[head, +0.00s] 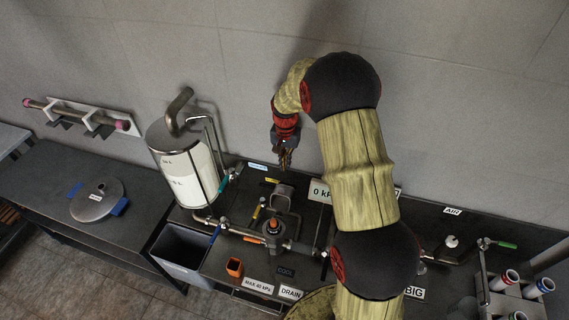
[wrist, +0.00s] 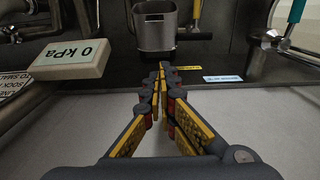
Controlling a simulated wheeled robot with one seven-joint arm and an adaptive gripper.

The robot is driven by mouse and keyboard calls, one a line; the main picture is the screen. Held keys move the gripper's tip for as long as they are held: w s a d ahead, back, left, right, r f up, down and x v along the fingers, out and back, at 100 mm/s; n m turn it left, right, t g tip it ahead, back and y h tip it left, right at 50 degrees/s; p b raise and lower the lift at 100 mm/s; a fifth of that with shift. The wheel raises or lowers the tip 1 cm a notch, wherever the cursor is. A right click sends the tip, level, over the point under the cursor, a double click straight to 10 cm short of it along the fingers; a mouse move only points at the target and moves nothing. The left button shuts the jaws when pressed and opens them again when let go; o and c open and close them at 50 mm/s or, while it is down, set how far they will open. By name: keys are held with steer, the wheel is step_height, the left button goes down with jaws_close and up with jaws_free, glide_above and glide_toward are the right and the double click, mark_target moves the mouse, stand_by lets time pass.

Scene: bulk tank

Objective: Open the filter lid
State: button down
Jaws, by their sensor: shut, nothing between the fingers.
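My gripper (head: 285,160) is shut and empty, above the back of the dark bench near the wall. In the wrist view its fingertips (wrist: 162,70) meet in front of a grey metal cup-like part (wrist: 155,28); no contact shows. That part also shows in the head view (head: 282,192), just below my gripper. In front of it, a round pipe fitting with an orange-topped knob (head: 272,226) sits in the pipe line. I cannot tell which part is the filter lid.
A tall cylinder tank (head: 186,160) stands left of my gripper, with a grey bin (head: 184,255) below. A 0 kPa display (wrist: 68,57) is beside the gripper.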

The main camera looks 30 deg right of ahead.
mark_target(281, 189)
steer(key=shift+s+a+f+p, duration=0.3)
steer(key=shift+s+a+f, duration=0.15)
steer(key=shift+f, duration=0.5)
steer(key=shift+s+a+f+p, duration=0.25)
steer(key=shift+s+a+f, duration=0.2)
steer(key=shift+f, duration=0.55)
steer(key=shift+s+a+f+p, duration=0.35)
steer(key=shift+s+f, duration=0.1)
steer(key=shift+f, duration=0.5)
steer(key=shift+s+a+r+b, duration=0.25)
steer(key=shift+s+a+r, duration=0.1)
steer(key=shift+s+a, duration=0.25)
steer(key=shift+s+a+r+b, duration=0.2)
steer(key=shift+s+a+r, duration=0.1)
steer(key=shift+s+a, duration=0.25)
steer(key=shift+w, duration=0.1)
step_height(281, 189, up, 12)
